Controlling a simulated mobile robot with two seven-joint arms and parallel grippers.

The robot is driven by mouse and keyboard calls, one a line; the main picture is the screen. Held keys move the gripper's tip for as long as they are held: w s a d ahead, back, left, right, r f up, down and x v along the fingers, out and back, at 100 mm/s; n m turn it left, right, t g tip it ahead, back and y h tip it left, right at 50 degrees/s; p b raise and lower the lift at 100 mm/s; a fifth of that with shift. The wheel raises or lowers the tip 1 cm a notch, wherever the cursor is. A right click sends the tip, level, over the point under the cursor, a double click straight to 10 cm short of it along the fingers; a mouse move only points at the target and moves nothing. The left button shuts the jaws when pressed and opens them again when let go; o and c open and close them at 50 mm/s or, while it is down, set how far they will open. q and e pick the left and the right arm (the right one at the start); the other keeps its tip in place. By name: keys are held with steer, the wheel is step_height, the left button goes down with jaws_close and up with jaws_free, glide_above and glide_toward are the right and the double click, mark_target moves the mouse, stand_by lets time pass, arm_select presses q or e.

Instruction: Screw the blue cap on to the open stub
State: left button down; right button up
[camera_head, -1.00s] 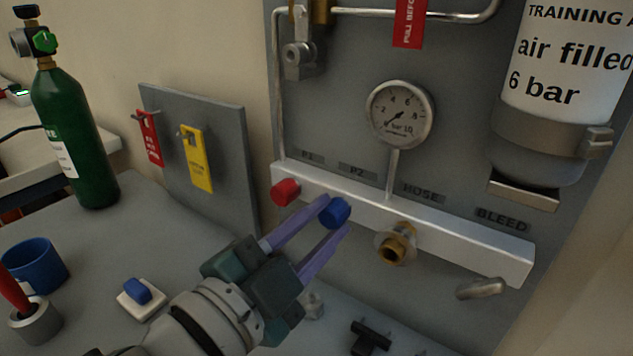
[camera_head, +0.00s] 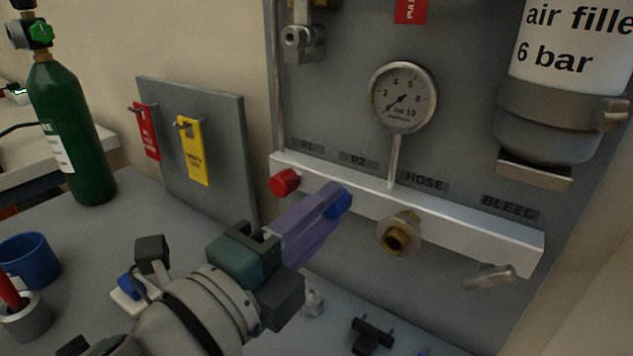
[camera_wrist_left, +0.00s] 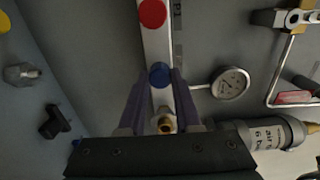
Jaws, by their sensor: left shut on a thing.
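The blue cap (camera_head: 344,205) is at the P2 position on the pale manifold bar (camera_head: 470,238), partly hidden by my fingers in the head view. It also shows in the wrist view (camera_wrist_left: 160,74), between the two fingertips. My left gripper (camera_head: 331,200) is shut on the blue cap, its purple fingers pointing at the bar. The stub behind the cap is hidden, so I cannot tell how far the cap is on. My right gripper is not in view.
A red cap (camera_head: 284,182) sits at P1, left of my fingers. The brass hose fitting (camera_head: 399,235) sticks out close on the right, with a bleed lever (camera_head: 489,278) beyond. A gauge (camera_head: 402,97) is above. A blue cup (camera_head: 29,261) stands on the table at left.

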arm_select(q)
steer(key=m+b, duration=0.1)
steer(key=m, duration=0.2)
steer(key=shift+f, duration=0.15)
steer(key=shift+m, duration=0.6)
steer(key=shift+m, duration=0.5)
steer(key=c, duration=0.6)
jaws_free()
